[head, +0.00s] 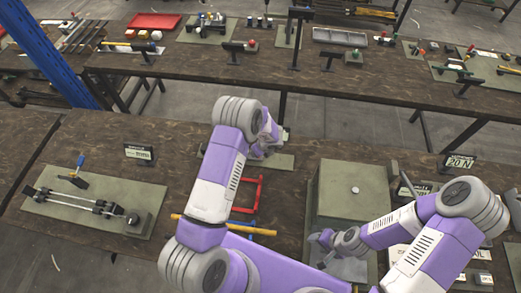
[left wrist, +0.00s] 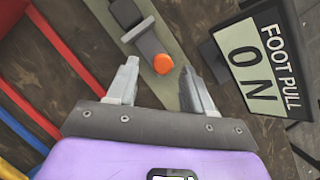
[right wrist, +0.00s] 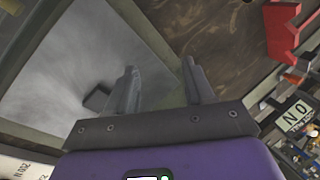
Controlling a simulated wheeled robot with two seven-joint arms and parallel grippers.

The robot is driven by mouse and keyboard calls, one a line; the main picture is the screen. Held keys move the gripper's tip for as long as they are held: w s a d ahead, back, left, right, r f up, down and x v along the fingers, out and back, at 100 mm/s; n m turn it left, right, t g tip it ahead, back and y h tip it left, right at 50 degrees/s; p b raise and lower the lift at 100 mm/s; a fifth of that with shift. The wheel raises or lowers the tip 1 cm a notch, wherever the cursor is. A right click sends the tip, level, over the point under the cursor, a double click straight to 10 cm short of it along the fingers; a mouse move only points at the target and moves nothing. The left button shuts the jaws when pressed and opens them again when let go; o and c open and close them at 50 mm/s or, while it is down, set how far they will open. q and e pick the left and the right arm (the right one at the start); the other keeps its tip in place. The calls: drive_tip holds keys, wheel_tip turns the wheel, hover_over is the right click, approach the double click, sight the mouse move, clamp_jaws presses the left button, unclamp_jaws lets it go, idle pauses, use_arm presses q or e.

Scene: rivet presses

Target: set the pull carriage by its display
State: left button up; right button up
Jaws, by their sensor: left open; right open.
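A carriage on two rods (head: 82,203) sits on a green plate at the left, with a blue-tipped lever (head: 78,165) beside it. A small display (head: 139,152) stands behind that plate; its reading is too small to read. My left gripper (head: 268,145) is at the middle of the bench, partly hidden by its arm. In the left wrist view it is open, with an orange knob (left wrist: 163,64) on a grey part just beyond its fingertips, apparently untouched. The display labelled FOOT PULL (left wrist: 262,60) there reads 0 N. My right gripper (head: 325,240) is open and empty by a green box.
The green box (head: 335,175) has a white knob on top. A display reading 20 N (head: 460,162) stands at the right. A red frame (head: 247,193) and a yellow bar (head: 262,231) lie near my left arm. Bare wood lies between the left plate and that arm.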

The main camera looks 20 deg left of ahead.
use_arm(q)
drive_tip(key=shift+x, duration=1.2)
drive_tip(key=shift+w+d, duration=0.1)
clamp_jaws()
